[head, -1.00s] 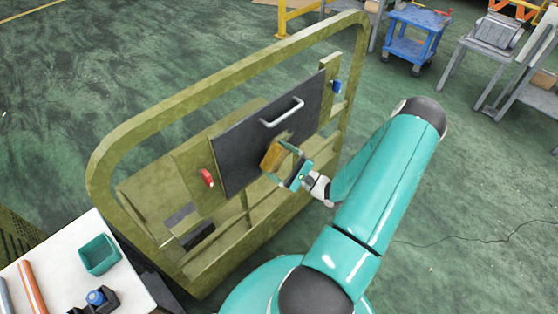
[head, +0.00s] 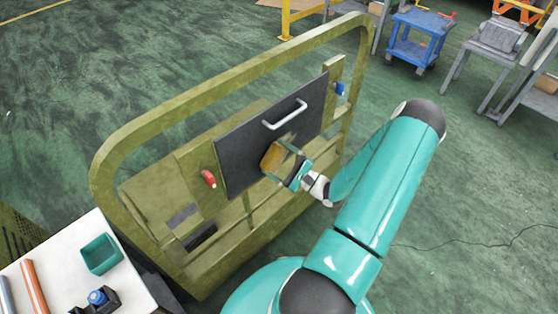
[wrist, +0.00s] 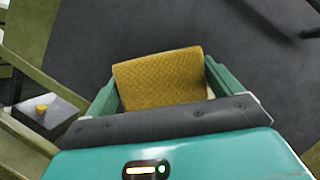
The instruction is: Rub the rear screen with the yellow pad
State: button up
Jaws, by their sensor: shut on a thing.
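The yellow pad (head: 273,157) is held in my gripper (head: 284,163), which is shut on it. In the wrist view the pad (wrist: 160,78) has a textured face and sits between the two green fingers (wrist: 163,90). A dark grey panel (head: 240,152) with a white handle (head: 285,114) is mounted in an olive frame; it looks like the screen. The pad is at the lower right part of the panel, with a yellowish-brown smudge (head: 288,137) on the panel beside it. Whether the pad touches the panel is hard to tell.
An olive tubular frame (head: 185,92) surrounds the panel. A red knob (head: 208,178) is left of it and a blue knob (head: 340,88) right. A white table (head: 60,262) with a green bin (head: 100,254) stands at lower left. A blue cart (head: 414,40) is far off.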

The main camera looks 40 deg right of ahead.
aim_at(286, 155)
jog(key=shift+w, duration=0.35)
jog(key=shift+d, duration=0.1)
jog(key=shift+s+d, duration=0.1)
jog(key=shift+d, duration=1.5)
jog(key=shift+w+d, duration=0.2)
jog(key=shift+d, duration=2.35)
jog(key=shift+w+d, duration=0.15)
jog(key=shift+d, duration=2.4)
jog(key=shift+s+a, duration=0.2)
jog(key=shift+a, duration=1.55)
jog(key=shift+w+a, duration=0.1)
jog(key=shift+a, duration=1.75)
jog(key=shift+a, duration=1.7)
jog(key=shift+a, duration=1.6)
